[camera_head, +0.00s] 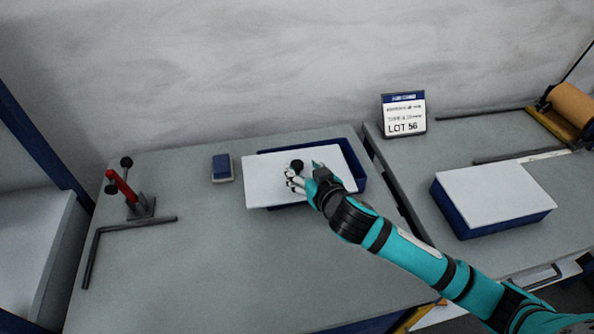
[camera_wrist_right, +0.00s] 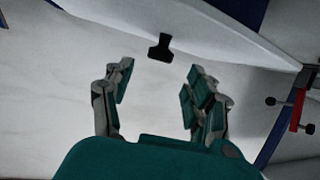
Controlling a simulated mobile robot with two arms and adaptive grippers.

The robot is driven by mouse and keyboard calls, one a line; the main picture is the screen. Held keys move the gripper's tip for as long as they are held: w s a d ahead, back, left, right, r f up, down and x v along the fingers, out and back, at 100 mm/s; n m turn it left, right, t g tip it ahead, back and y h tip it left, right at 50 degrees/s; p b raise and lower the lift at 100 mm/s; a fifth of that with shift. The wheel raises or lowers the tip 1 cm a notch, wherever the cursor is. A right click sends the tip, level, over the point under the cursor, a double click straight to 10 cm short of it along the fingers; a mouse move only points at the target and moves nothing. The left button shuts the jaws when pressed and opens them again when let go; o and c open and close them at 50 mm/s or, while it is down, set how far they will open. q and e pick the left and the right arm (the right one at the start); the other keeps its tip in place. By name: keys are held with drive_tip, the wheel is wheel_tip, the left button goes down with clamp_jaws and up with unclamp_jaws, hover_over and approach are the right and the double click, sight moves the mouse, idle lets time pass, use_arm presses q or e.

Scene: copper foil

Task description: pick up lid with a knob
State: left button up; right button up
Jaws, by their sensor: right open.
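The lid is a flat white plate (camera_head: 262,181) with a dark knob (camera_head: 297,166) on top. It rests over a blue open tray (camera_head: 355,165) on the left table, shifted left so that the tray's right end shows. My right gripper (camera_head: 294,182) is over the lid beside the knob, coming from the lower right. In the right wrist view, where things appear upside down, the gripper (camera_wrist_right: 158,82) is open and empty. The knob (camera_wrist_right: 160,47) stands off the lid (camera_wrist_right: 215,35), just past the fingertips and between their lines. My left gripper is out of view.
A blue block (camera_head: 222,167) lies left of the lid. A red-handled clamp (camera_head: 126,187) and an angled bar (camera_head: 125,223) are further left. A second white-topped blue box (camera_head: 494,195), a LOT 56 sign (camera_head: 403,115) and a copper roll (camera_head: 571,102) are right. The left table's front is clear.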

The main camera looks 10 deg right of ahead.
sight(297, 164)
drive_tip(key=shift+f+p+x, duration=0.15)
drive_tip(key=shift+p+x, duration=0.2)
drive_tip(key=shift+x, duration=1)
drive_tip(key=shift+f+p+x, duration=0.15)
drive_tip(key=shift+p+x, duration=0.2)
drive_tip(key=shift+x, duration=1.05)
drive_tip(key=shift+s+d, duration=0.15)
clamp_jaws()
drive_tip(key=shift+r, duration=0.1)
